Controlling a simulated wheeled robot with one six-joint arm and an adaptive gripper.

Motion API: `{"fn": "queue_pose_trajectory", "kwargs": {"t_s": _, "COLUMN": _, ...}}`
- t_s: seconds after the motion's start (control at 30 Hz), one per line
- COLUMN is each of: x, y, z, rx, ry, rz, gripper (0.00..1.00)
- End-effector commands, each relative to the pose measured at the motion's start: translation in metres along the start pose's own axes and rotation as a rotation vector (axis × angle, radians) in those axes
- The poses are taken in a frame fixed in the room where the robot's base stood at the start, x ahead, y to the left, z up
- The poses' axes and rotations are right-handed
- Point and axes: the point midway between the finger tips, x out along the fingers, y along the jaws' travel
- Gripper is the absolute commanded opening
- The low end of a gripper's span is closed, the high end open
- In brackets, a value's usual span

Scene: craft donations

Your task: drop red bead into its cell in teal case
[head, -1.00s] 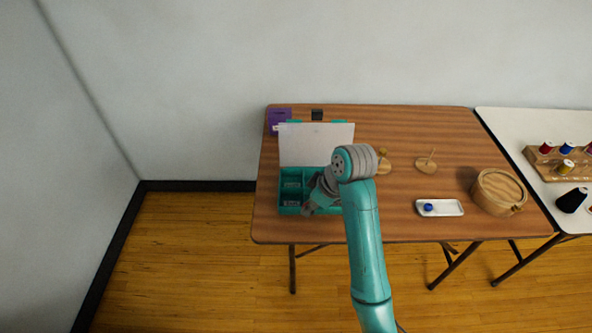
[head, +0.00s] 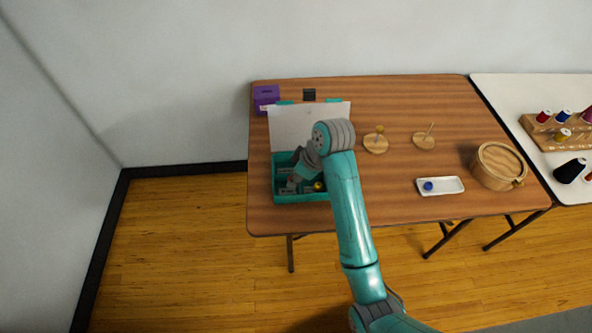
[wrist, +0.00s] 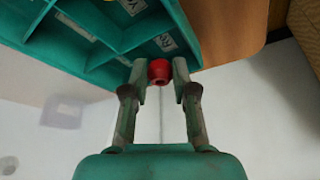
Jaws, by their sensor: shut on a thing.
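My gripper (wrist: 160,80) is shut on the red bead (wrist: 160,74) in the wrist view, with one finger on each side of it. The teal case (head: 275,189) stands open on the brown table, its white-lined lid (head: 292,122) raised at the back. In the head view my gripper (head: 293,184) is over the left part of the case, and the bead is not clearly visible there. The case's walls and labelled cells (wrist: 92,52) show beside the bead in the wrist view. A yellow bead (head: 318,186) lies in a right front cell. My arm hides part of the case.
A white tray (head: 450,185) with a blue bead (head: 428,186) lies to the right. A round wooden box (head: 498,165) and two wooden stands (head: 376,144) (head: 424,142) are also on the table (head: 400,100). A purple box (head: 266,99) stands behind the case.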

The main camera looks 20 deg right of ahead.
Motion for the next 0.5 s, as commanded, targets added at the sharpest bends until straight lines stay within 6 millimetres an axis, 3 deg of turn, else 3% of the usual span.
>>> {"fn": "queue_pose_trajectory", "kwargs": {"t_s": 0.2, "x": 0.012, "y": 0.0, "z": 0.005, "rx": -0.001, "ry": 0.0, "rz": 0.0, "gripper": 0.16}}
{"fn": "queue_pose_trajectory", "kwargs": {"t_s": 0.5, "x": 0.014, "y": 0.0, "z": 0.006, "rx": -0.001, "ry": 0.001, "rz": 0.001, "gripper": 0.16}}
